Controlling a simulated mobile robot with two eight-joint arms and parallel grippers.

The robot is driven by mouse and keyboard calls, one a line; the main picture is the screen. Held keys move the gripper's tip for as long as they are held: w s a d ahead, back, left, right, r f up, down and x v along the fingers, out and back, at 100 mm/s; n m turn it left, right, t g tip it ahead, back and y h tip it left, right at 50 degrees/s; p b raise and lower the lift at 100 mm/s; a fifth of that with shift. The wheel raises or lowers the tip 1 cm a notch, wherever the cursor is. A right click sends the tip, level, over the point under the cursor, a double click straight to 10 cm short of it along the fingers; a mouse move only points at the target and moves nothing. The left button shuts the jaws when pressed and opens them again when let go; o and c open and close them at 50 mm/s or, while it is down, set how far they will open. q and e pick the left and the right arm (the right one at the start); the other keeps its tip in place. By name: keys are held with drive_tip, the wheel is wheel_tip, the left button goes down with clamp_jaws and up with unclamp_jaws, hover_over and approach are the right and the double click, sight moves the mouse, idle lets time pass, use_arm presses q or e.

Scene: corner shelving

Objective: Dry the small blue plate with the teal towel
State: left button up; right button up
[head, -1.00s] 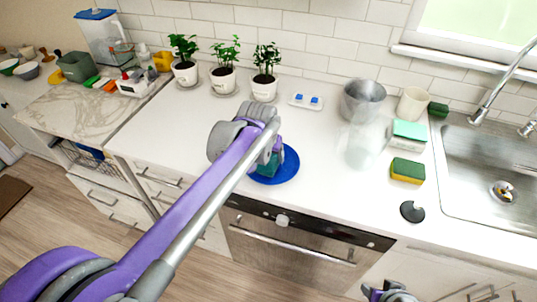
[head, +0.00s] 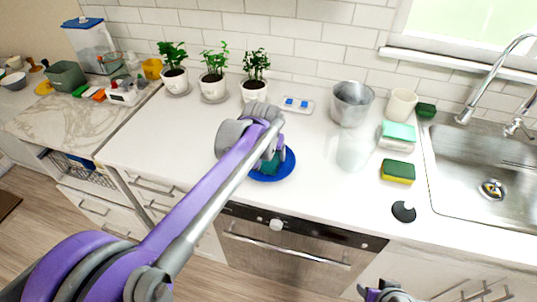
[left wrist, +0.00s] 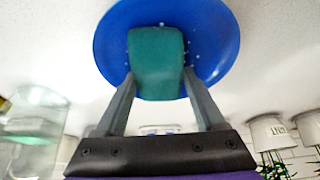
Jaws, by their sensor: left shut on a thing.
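The small blue plate (head: 285,168) lies on the white counter near its front edge. My left gripper (head: 267,156) is over it, shut on the teal towel (head: 270,167). In the left wrist view the folded towel (left wrist: 156,62) sits between the fingers (left wrist: 157,84) and lies over the middle of the blue plate (left wrist: 215,40). Small pale droplets dot the plate beside the towel. In the head view my left arm hides part of the plate. My right gripper (head: 388,291) shows only partly at the bottom edge, away from the plate; its jaws are unclear.
Potted plants (head: 254,90) stand behind. To the right are a clear glass (head: 352,152), a metal container (head: 351,104), a white cup (head: 402,104), sponges (head: 398,172), a black disc (head: 403,211) and the sink (head: 480,170). The counter left of the plate is clear.

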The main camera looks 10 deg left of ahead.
use_arm(q)
drive_tip(key=shift+s+a, duration=0.4)
drive_tip(key=shift+s, duration=0.25)
drive_tip(key=shift+s+a, duration=0.35)
drive_tip(key=shift+s, duration=0.25)
drive_tip(key=shift+s+a+f, duration=0.1)
drive_tip(key=shift+s+a, duration=0.1)
drive_tip(key=shift+s, duration=0.15)
drive_tip(key=shift+s+a, duration=0.25)
drive_tip(key=shift+s, duration=0.35)
drive_tip(key=shift+w+d+r+p, duration=0.25)
drive_tip(key=shift+w+d+p, duration=0.1)
drive_tip(key=shift+w, duration=0.15)
drive_tip(key=shift+w+d+f, duration=0.15)
drive_tip(key=shift+w+d, duration=0.1)
drive_tip(key=shift+w, duration=0.4)
use_arm(e)
drive_tip(key=shift+w+r, duration=0.1)
drive_tip(key=shift+r, duration=0.2)
drive_tip(key=shift+r, duration=0.1)
use_arm(q)
drive_tip(key=shift+r+p, duration=2.15)
drive_tip(key=shift+r, duration=1.4)
drive_tip(key=shift+w, duration=0.1)
use_arm(e)
drive_tip(key=r, duration=0.1)
drive_tip(key=w+r, duration=0.1)
drive_tip(key=r, duration=0.3)
drive_tip(key=shift+w+r, duration=0.1)
drive_tip(key=shift+w, duration=0.3)
